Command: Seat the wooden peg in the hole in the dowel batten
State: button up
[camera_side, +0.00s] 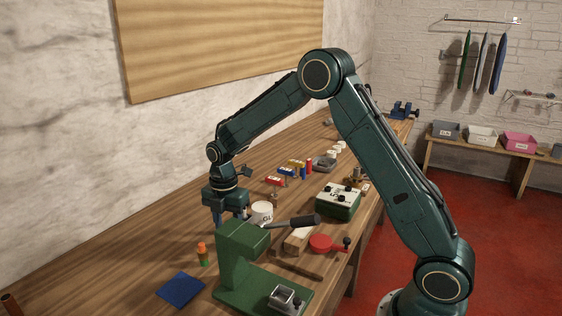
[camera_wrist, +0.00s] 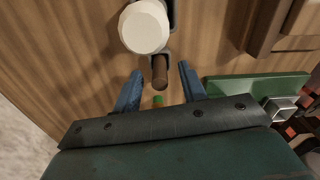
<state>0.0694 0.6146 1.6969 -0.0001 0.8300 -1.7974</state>
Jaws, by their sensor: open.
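My gripper (camera_side: 226,218) points down over the bench, left of a white mug in the side view. In the wrist view its two blue fingers (camera_wrist: 157,88) are apart. A brown cylinder (camera_wrist: 159,68), seemingly the wooden peg, shows between and just beyond the fingertips, with a dark grey edge around it. I cannot tell whether the fingers touch it. In the side view I cannot make it out. A pale wooden block (camera_side: 298,238), possibly the dowel batten, lies right of the green press; its hole is not visible.
The white mug (camera_side: 262,212) stands close to my gripper. The green press (camera_side: 243,245) with its dark handle is in front. A blue pad (camera_side: 181,289), an orange-and-green item (camera_side: 202,253), a red round tool (camera_side: 322,243) and a green control box (camera_side: 338,200) are nearby.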

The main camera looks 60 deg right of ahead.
jog(key=shift+c, duration=0.2)
grip_shut()
jog(key=shift+r, duration=0.1)
notch_tip(320, 180, up, 20)
dwell(1.0)
dwell(0.4)
